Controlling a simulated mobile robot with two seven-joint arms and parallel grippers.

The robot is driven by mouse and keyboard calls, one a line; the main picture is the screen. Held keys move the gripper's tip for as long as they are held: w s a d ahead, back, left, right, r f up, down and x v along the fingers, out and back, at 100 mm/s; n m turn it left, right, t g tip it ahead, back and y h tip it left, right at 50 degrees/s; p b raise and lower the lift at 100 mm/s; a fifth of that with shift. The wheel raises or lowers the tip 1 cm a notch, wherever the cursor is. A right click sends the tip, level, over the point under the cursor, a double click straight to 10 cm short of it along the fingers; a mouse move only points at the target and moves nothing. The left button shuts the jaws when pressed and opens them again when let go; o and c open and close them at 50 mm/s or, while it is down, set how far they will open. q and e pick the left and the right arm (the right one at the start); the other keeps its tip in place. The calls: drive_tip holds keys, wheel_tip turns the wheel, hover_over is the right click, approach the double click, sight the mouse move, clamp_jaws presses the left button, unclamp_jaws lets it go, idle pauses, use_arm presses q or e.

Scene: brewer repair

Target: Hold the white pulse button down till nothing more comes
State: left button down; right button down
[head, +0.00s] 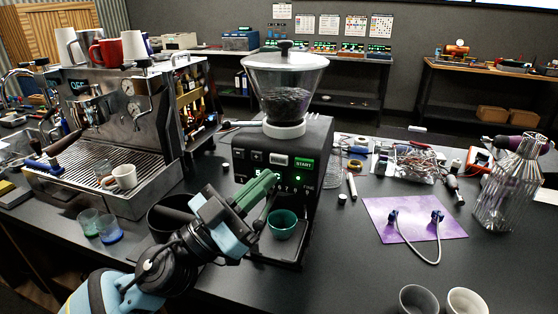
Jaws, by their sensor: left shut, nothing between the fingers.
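The black grinder (317,150) stands on the dark counter with a clear hopper (287,78) of dark beans on top. Its front panel has a small pale white button (278,161), which I take for the pulse button, left of a green START button (304,163). A green cup (283,224) sits under the outlet; its contents are not visible. My left gripper (273,180) is shut and empty in front of the panel, its tip just below the white button in the picture. I see no clear contact. My right gripper is not in view.
An espresso machine (110,120) with cups stands at the left. A purple mat (415,219) with a cable lies to the right. A ribbed metal vessel (510,185) stands at far right. The counter front centre is clear.

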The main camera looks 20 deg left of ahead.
sight(279, 160)
use_arm(q)
drive_tip(key=shift+w, duration=1.4)
drive_tip(key=shift+w, duration=0.1)
idle(1.0)
drive_tip(key=shift+w, duration=0.15)
drive_tip(key=shift+w+d, duration=0.1)
drive_tip(key=shift+w, duration=0.1)
